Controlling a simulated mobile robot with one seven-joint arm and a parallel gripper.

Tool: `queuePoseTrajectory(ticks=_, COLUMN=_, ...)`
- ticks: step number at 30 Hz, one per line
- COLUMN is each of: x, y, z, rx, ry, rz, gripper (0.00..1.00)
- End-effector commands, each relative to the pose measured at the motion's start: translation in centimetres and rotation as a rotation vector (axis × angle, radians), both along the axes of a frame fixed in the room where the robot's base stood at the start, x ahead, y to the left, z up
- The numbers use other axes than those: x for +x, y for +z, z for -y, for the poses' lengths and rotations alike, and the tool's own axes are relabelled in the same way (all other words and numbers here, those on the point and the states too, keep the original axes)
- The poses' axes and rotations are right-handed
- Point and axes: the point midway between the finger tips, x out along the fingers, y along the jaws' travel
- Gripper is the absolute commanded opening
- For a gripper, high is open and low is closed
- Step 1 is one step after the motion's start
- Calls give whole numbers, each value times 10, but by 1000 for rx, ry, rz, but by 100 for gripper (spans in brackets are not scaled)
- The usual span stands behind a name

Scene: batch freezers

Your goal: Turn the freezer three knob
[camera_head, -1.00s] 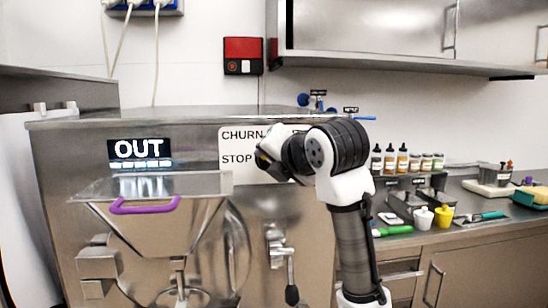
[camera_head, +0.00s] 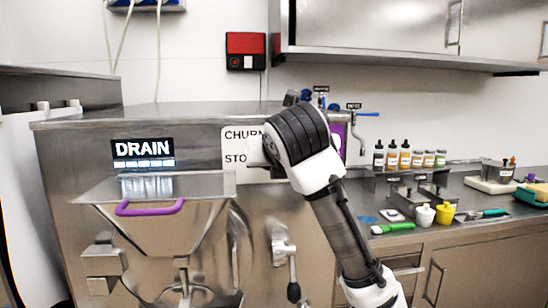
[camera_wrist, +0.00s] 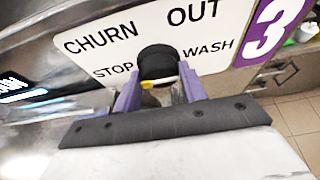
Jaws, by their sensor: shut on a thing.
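The freezer three knob (camera_wrist: 158,62) is black and round with a yellow mark low on its face, in the wrist view. It sits on a white label plate (camera_wrist: 212,55) reading CHURN, OUT, STOP and WASH. My gripper (camera_wrist: 159,82) has its two purple fingers on either side of the knob and is shut on it. In the head view my wrist hides the knob and most of the gripper. The freezer display (camera_head: 143,152) reads DRAIN.
A purple panel with a white 3 (camera_wrist: 268,30) is right of the label. The freezer's hopper has a purple handle (camera_head: 150,208), and a lever (camera_head: 291,270) hangs below my arm. Bottles (camera_head: 403,157) and cups stand on the right counter.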

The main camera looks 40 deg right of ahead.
Motion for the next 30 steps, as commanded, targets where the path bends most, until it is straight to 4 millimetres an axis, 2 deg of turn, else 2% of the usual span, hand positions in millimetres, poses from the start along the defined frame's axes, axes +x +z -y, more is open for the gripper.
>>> queuePoseTrajectory(ticks=17, x=2, y=3, z=1, rx=-30, ry=-1, rz=-7, gripper=19)
queuePoseTrajectory(ticks=18, x=2, y=3, z=1, rx=-30, ry=-1, rz=-7, gripper=45)
queuePoseTrajectory(ticks=22, x=1, y=2, z=1, rx=-28, ry=0, rz=-8, gripper=62)
queuePoseTrajectory(ticks=30, x=0, y=1, z=0, rx=-28, ry=0, rz=-10, gripper=62)
